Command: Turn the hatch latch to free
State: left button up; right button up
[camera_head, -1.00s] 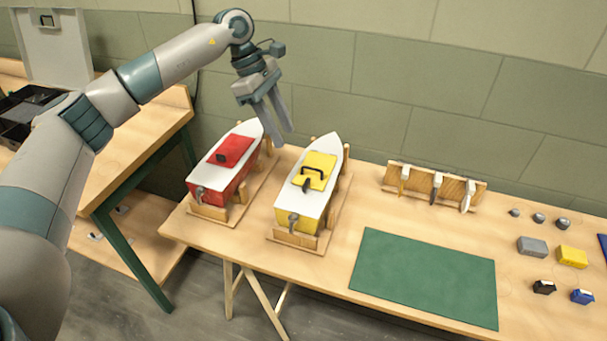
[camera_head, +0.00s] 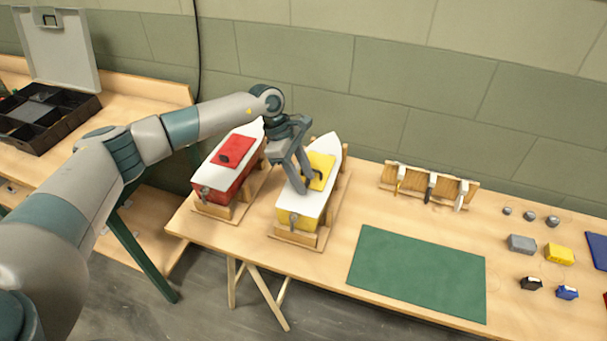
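The yellow boat (camera_head: 285,215) with a white deck stands in a wooden cradle on the bench. Its yellow hatch (camera_head: 326,161) has a black handle (camera_head: 319,177) on top. My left gripper (camera_head: 305,184) reaches down over the hatch's near-left part, its two fingers slightly apart. The fingertips are at or just above the hatch, where the dark latch lever sits. They hide the latch, so I cannot tell its angle or whether they touch it. My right gripper is not in view.
A red boat (camera_head: 218,181) in its own cradle stands close on the left, beside my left arm. A tool rack (camera_head: 416,186), a green mat (camera_head: 420,275) and several small blocks lie to the right. An open black case (camera_head: 45,125) is on the left bench.

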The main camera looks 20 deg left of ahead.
pick_arm(q)
jog(key=shift+f, duration=0.15)
jog(key=c, duration=0.8)
jog(key=shift+o, duration=0.2)
